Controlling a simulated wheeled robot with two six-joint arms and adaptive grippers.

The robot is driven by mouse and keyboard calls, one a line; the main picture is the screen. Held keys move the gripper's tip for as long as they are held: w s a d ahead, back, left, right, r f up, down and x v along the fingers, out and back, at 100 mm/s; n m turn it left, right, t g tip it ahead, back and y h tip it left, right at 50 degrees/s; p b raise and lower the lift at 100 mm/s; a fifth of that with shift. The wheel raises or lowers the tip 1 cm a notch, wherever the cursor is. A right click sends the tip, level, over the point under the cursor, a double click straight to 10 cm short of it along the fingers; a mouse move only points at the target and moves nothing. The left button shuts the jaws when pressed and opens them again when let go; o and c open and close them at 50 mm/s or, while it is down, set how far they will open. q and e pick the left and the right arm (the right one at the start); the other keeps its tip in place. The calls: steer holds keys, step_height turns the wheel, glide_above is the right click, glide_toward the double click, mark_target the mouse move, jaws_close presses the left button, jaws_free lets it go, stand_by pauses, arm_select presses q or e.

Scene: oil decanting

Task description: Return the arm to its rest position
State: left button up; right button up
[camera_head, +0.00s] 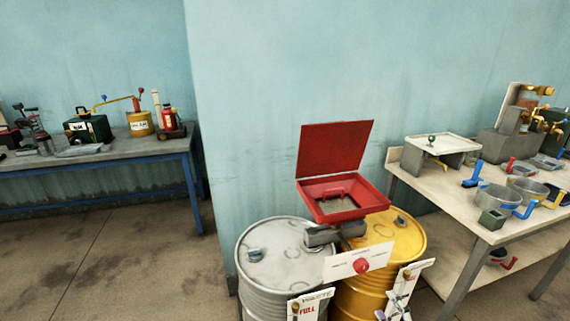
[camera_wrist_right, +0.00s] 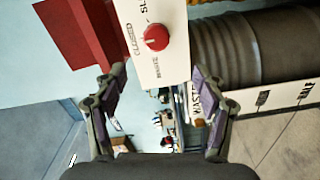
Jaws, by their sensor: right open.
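My right gripper (camera_head: 396,296) is low in the head view, in front of the yellow drum (camera_head: 408,240). In the right wrist view my right gripper (camera_wrist_right: 160,85) has its two purple-padded fingers spread apart, with nothing held between them. A white panel with a red knob (camera_head: 361,265) is at the front of the drums. The knob (camera_wrist_right: 155,37) also shows in the wrist view, just beyond the fingertips, and I see no finger gripping it. The red funnel box (camera_head: 345,213) above the drums has its lid (camera_head: 335,148) raised. My left gripper is not in view.
A silver drum (camera_head: 275,250) stands left of the yellow one. A table with pans and blue-handled tools (camera_head: 462,215) is at the right. A blue-legged bench (camera_head: 100,165) stands at the far left. The floor (camera_head: 120,260) at the left is clear.

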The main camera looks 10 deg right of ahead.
steer(key=s+f+m+g+h+p, duration=0.1)
steer(key=s+f+m+g, duration=0.3)
steer(key=f, duration=0.5)
steer(key=s+d+f+m+g+h+p, duration=0.1)
steer(key=s+f+m+g, duration=0.15)
steer(key=s+f, duration=0.5)
steer(key=s+f+m+g+h+p, duration=0.1)
steer(key=s+f+m+g, duration=0.25)
steer(key=f, duration=0.65)
steer(key=s+a+f+m+g, duration=0.3)
steer(key=s+a+f, duration=0.2)
steer(key=s, duration=0.5)
steer(key=s+a+f+m+g+y+p, duration=0.1)
steer(key=s+a+f+m+g, duration=0.2)
steer(key=s+a+f, duration=0.3)
steer(key=s, duration=0.5)
steer(key=shift+g, duration=0.3)
